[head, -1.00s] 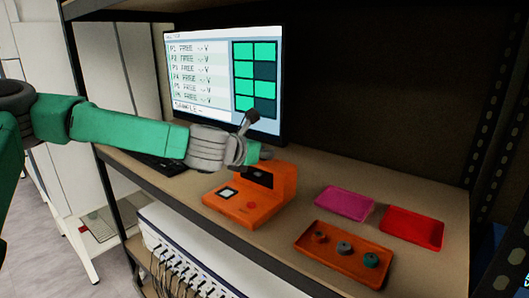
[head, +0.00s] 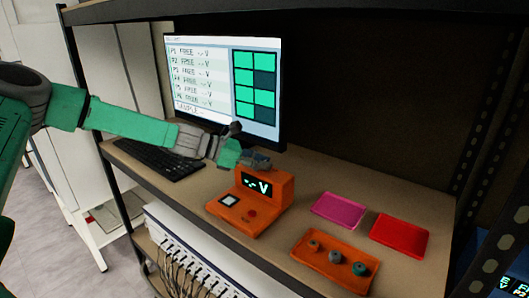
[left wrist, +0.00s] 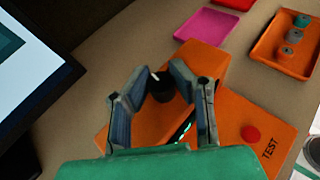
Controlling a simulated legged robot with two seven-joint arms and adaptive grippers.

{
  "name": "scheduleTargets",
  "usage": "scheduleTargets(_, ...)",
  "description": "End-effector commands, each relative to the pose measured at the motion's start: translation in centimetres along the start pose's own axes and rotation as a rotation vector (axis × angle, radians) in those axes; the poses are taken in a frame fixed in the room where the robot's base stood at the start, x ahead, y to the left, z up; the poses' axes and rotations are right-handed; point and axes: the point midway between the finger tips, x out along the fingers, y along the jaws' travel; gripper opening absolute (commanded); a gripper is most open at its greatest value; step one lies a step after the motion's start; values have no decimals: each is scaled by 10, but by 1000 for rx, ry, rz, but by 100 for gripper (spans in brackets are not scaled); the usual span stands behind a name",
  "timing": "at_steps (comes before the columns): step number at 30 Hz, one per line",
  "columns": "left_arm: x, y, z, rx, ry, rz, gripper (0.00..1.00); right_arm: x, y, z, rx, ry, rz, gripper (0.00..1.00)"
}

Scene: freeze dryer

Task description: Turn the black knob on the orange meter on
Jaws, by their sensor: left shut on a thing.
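The orange meter (head: 262,207) stands on the shelf board in front of the monitor. Its display (head: 257,185) is lit and reads "--V". In the left wrist view, the black knob (left wrist: 161,88) with a white pointer mark sits on top of the orange meter (left wrist: 205,65). My left gripper (head: 258,160) is at the meter's top and hides the knob in the head view. My right gripper is not in view.
A monitor (head: 200,80) and a keyboard (head: 155,158) stand behind and left of the meter. To the right are a pink tray (head: 340,209), a red tray (head: 400,236) and an orange tray (head: 308,257) with small round parts. Shelf uprights bound both sides.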

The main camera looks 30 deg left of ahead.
Motion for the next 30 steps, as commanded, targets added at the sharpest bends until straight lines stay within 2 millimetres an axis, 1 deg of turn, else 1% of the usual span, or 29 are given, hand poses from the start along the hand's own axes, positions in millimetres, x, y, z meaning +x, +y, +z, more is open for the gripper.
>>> scheduleTargets(1,-1,3,-2,18,10,-36,0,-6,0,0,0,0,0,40)
scheduleTargets(5,0,3,-3,63,9,-147,0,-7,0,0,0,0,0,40)
scheduleTargets(15,1,3,-5,159,7,-379,0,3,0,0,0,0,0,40)
scheduleTargets(23,1,3,-5,197,6,-475,0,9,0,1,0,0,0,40)
scheduleTargets(30,0,3,-4,209,6,-502,0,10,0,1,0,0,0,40)
